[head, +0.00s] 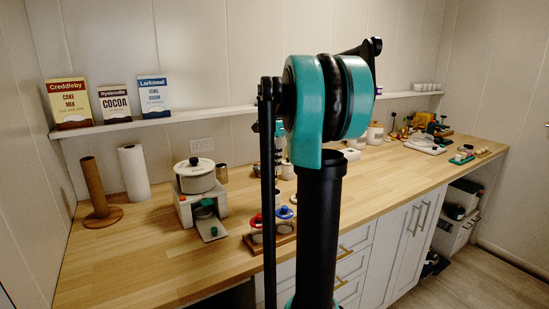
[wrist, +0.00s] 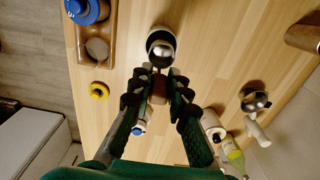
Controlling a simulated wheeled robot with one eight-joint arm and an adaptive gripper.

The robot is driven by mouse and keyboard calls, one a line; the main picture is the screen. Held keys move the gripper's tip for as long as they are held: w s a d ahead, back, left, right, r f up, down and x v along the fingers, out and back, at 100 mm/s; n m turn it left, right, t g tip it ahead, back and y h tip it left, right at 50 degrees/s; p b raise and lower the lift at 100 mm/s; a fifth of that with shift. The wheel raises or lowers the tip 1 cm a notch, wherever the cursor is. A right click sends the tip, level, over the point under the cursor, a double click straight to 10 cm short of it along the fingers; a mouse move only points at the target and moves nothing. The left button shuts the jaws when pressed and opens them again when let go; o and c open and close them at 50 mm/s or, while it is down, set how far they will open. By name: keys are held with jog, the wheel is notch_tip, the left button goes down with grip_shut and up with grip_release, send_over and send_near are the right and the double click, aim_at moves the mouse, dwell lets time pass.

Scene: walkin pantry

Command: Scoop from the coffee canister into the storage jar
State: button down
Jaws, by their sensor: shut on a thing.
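In the wrist view, my gripper (wrist: 158,80) is shut on a brown handle (wrist: 158,92), seemingly a scoop's. A shiny round metal bowl (wrist: 160,50) lies just past the fingertips, in line with the handle. Behind the bowl is a round container with a pale rim (wrist: 164,34); I cannot tell whether it is the coffee canister or the storage jar, or whether the bowl is inside or above it. In the head view, my arm hides the gripper and this part of the counter.
A wooden tray (wrist: 108,62) holds lidded jars, one with a blue lid (wrist: 88,10). A yellow ring (wrist: 98,90) lies near the counter edge. A metal pot (wrist: 255,98) and a bottle (wrist: 232,155) stand to the right.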

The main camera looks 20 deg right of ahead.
aim_at(275, 177)
jog(key=shift+f, duration=3.05)
jog(key=shift+f, duration=0.3)
jog(key=shift+r, duration=0.15)
jog(key=shift+r, duration=3.15)
